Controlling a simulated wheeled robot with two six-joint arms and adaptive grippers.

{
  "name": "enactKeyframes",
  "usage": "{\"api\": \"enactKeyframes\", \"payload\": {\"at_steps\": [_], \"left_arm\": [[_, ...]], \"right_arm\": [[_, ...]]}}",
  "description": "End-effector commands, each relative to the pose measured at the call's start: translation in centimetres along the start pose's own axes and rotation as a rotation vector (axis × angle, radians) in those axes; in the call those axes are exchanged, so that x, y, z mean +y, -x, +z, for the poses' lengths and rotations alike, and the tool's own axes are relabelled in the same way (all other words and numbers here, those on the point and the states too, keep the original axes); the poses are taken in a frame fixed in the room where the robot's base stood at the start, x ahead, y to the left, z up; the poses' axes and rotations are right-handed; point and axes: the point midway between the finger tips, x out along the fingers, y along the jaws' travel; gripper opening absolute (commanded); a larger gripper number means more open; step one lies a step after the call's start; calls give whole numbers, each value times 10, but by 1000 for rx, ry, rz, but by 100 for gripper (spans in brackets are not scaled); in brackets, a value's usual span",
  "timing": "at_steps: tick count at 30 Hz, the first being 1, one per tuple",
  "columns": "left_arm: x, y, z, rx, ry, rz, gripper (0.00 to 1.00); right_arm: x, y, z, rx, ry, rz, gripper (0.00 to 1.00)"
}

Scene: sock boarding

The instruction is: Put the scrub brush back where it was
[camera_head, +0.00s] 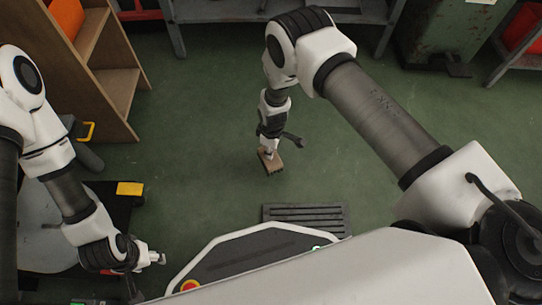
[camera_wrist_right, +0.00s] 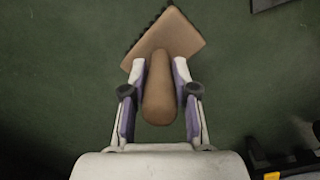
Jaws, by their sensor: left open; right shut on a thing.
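The scrub brush (camera_head: 272,165) has a brown rectangular block and shows below my right gripper (camera_head: 268,148) in the head view, over the green floor. In the right wrist view the brush (camera_wrist_right: 168,38) has dark bristles along one edge of its block, and its rounded handle (camera_wrist_right: 158,90) lies between the two fingers of my right gripper (camera_wrist_right: 158,92). That gripper is shut on the handle. I cannot tell whether the brush touches the floor. My left gripper (camera_head: 152,259) is open and empty at the lower left of the head view.
A dark slatted grate (camera_head: 305,214) lies on the green floor (camera_head: 210,130) near my base. A wooden shelf (camera_head: 118,85) stands at the upper left and a green metal cabinet (camera_head: 447,30) at the upper right. The floor around the brush is clear.

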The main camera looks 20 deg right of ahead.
Motion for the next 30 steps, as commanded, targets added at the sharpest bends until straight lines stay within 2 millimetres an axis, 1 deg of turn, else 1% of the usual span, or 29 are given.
{"api": "enactKeyframes", "payload": {"at_steps": [1,3,8,9,15,20,21,22,30], "left_arm": [[0,-7,0,1,0,0,55],[0,-12,0,1,1,0,55],[-1,-36,-2,4,5,0,55],[-1,-37,-2,4,6,-1,55],[-1,-32,-2,5,7,-1,55],[-1,-36,-2,5,7,-1,55],[-1,-35,-2,5,7,-1,55],[-1,-35,-2,5,7,-1,55],[-1,-35,-2,5,7,-1,55]], "right_arm": [[7,-4,-1,0,-2,0,0],[11,-8,-2,-1,0,0,0],[10,-37,-1,-3,1,-1,0],[10,-39,-1,-3,1,-1,0],[10,-35,-2,-2,1,-1,0],[10,-40,-2,-2,1,-1,0],[10,-39,-2,-2,1,-1,42],[10,-39,-2,-2,1,-1,53],[10,-38,-2,-2,1,-1,54]]}}
